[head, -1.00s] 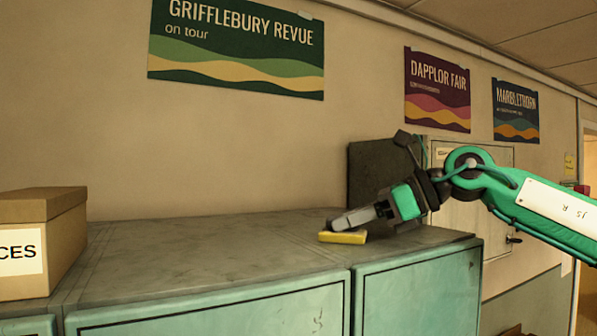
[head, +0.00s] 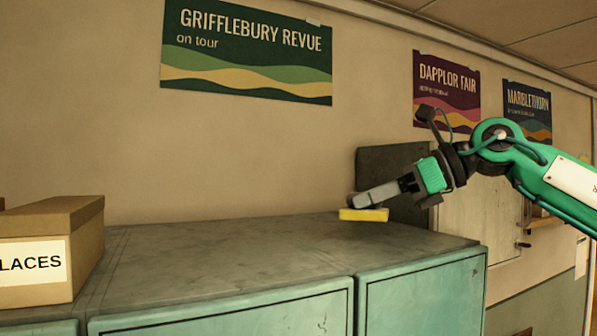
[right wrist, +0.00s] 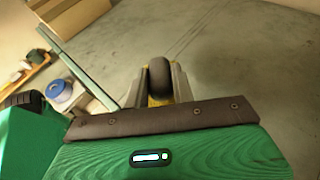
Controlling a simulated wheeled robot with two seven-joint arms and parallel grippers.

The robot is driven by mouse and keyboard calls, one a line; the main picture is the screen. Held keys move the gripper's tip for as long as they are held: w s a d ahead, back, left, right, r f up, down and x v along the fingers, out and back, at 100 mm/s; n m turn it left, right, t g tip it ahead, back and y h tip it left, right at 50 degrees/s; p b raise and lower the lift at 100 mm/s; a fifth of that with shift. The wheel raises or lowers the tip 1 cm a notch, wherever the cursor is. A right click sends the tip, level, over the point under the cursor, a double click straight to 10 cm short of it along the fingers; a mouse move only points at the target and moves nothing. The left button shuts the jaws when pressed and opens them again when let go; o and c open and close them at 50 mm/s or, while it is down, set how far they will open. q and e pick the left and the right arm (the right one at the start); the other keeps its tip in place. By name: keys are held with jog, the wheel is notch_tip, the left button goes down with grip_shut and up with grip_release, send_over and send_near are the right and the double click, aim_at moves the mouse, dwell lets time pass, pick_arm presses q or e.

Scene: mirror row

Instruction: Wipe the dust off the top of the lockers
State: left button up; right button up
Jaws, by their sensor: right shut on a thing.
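The row of green lockers has a flat, mottled grey top (head: 220,255); I cannot clearly tell dust from scuffs on it. My right gripper (head: 376,199) is shut on a yellow sponge (head: 363,215), near the back right of the locker top. I cannot tell whether the sponge touches the surface or hangs just above it. In the right wrist view, my right gripper's fingers (right wrist: 160,85) close around a dark rounded piece, with a little yellow of the sponge (right wrist: 158,102) showing below. My left gripper is not in view.
A labelled cardboard box (head: 45,245) stands on the locker top at the left. A dark grey panel (head: 372,165) rises behind my right gripper. The middle of the top is clear. The right wrist view shows a shelf with a blue-lidded tin (right wrist: 60,90).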

jog(key=r, duration=0.2)
jog(key=shift+s+r+p, duration=0.3)
jog(key=shift+s+p, duration=0.1)
jog(key=shift+w, duration=0.35)
jog(key=shift+s+r, duration=0.1)
jog(key=shift+s, duration=0.15)
jog(key=shift+w, duration=0.15)
